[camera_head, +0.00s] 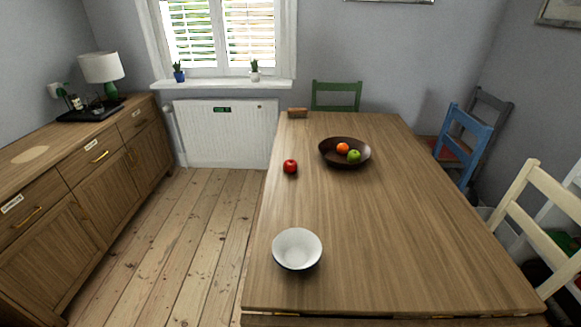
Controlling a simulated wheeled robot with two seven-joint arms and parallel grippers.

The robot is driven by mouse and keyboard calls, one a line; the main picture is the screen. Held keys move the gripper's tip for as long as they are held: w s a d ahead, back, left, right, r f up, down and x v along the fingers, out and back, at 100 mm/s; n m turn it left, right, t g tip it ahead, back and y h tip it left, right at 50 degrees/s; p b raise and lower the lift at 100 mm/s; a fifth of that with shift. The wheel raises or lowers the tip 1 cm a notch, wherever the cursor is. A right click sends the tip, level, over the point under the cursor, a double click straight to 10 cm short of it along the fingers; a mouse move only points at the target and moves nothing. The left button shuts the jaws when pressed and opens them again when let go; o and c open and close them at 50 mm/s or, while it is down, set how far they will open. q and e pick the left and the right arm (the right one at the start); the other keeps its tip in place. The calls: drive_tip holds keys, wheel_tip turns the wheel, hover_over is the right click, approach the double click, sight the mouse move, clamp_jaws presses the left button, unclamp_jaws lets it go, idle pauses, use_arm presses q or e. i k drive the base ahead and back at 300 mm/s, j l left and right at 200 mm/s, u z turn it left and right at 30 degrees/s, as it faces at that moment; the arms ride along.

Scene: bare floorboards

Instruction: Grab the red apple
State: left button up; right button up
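The red apple (290,166) sits on the wooden table (400,220), close to its left edge and towards the far half. It stands alone, to the left of a dark brown bowl (327,158) and apart from it. The bowl holds an orange fruit (342,148) and a green apple (354,156). Neither of my grippers shows in the head view.
An empty white bowl (297,249) stands near the table's front left. A small brown block (298,112) lies at the far left corner. Chairs, green (336,96), blue (467,140) and cream (530,205), stand around. A sideboard (90,180) lines the left; floor between is clear.

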sight(289, 166)
drive_tip(key=i+j+z, duration=0.35)
drive_tip(key=j+z, duration=0.15)
drive_tip(key=i+j+z, duration=0.1)
drive_tip(key=j+z, duration=0.15)
drive_tip(key=i+j+z, duration=0.1)
drive_tip(key=j+z, duration=0.15)
drive_tip(key=j, duration=0.2)
